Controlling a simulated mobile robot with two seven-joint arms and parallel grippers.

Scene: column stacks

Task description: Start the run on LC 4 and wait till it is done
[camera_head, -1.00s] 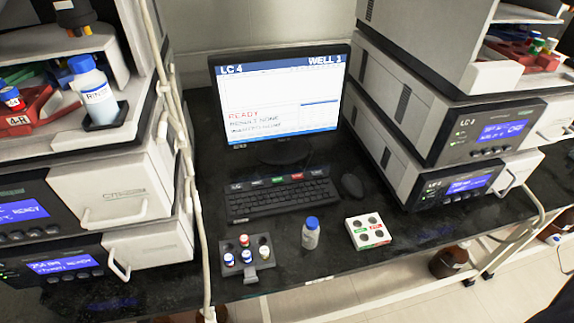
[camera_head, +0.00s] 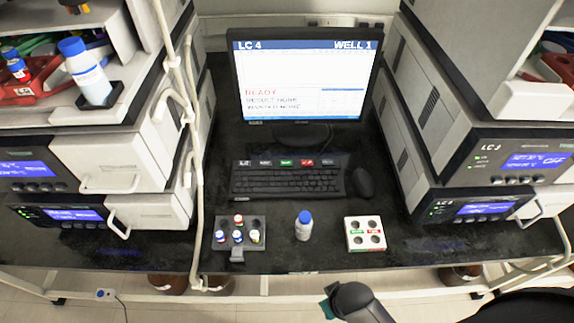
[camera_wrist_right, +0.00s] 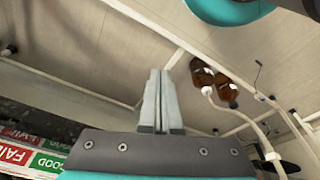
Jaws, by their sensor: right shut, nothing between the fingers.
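The monitor (camera_head: 303,75) stands at the back of the dark bench, headed "LC 4" and "WELL 1". It shows "READY" in red, with a result line that appears to read none. A keyboard (camera_head: 288,182) lies in front of it. Along its top edge is a row of labelled keys, among them a green key (camera_head: 286,162) and a red key (camera_head: 307,162). My right gripper (camera_wrist_right: 158,85) is shut and empty in the right wrist view, over the floor in front of the bench edge. My left gripper is not in view.
A dark vial rack (camera_head: 257,222) with several capped vials, a blue-capped bottle (camera_head: 304,228) and a white green-and-red labelled block (camera_head: 365,246) stand along the front. A mouse (camera_head: 362,183) lies right of the keyboard. Instrument stacks rise on both sides; a pale pipe (camera_head: 196,150) runs at left.

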